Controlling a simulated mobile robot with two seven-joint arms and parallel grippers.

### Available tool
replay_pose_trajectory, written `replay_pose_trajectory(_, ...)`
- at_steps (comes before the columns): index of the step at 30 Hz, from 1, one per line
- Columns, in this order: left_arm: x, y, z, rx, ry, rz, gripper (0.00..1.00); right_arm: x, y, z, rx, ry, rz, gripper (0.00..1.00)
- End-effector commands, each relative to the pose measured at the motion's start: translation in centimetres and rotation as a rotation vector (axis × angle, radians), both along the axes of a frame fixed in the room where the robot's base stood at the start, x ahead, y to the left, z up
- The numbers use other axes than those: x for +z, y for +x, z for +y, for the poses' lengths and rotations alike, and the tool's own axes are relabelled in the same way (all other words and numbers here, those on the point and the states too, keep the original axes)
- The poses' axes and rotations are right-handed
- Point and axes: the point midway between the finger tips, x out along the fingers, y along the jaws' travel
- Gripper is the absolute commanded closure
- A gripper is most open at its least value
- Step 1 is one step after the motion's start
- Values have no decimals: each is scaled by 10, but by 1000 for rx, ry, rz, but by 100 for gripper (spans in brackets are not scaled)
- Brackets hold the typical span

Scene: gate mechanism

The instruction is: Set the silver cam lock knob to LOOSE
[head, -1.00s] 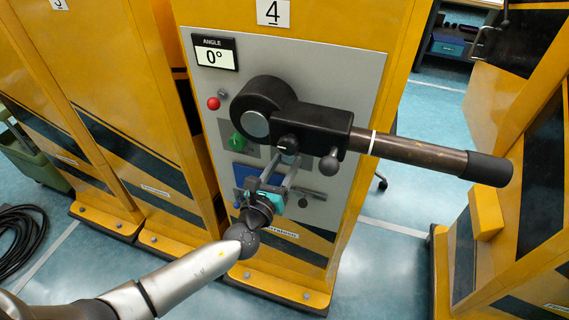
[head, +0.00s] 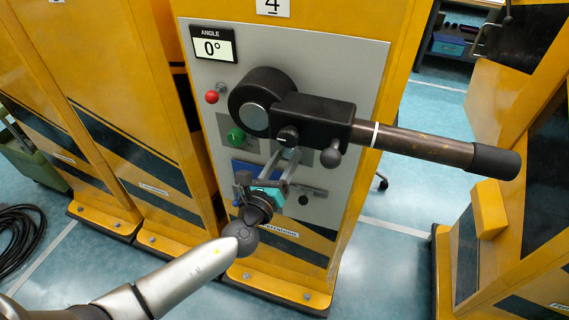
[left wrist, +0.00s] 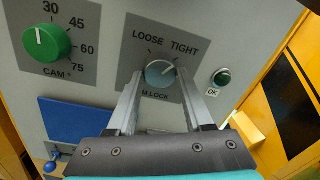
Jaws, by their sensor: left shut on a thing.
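The silver cam lock knob (left wrist: 160,74) sits on a dark grey plate marked LOOSE at upper left and TIGHT at upper right in the left wrist view. Its white pointer line leans to the upper right, toward TIGHT. My left gripper (left wrist: 160,77) has one finger on each side of the knob and is shut on it. In the head view my left gripper (head: 285,156) reaches the panel just under the black lever housing, which hides the knob there. My right gripper is not in view.
The black lever housing (head: 312,118) and its long brown handle (head: 425,146) jut out above my left gripper.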

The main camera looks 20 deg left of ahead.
Motion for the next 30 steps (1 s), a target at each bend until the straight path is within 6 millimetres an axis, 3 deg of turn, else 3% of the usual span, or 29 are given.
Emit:
replay_pose_trajectory(12, -4, 0, -1, 1, -394, 12, 100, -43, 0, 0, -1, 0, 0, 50)
replay_pose_trajectory(30, -2, 0, -2, 1, -963, 31, 100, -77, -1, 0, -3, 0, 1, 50)
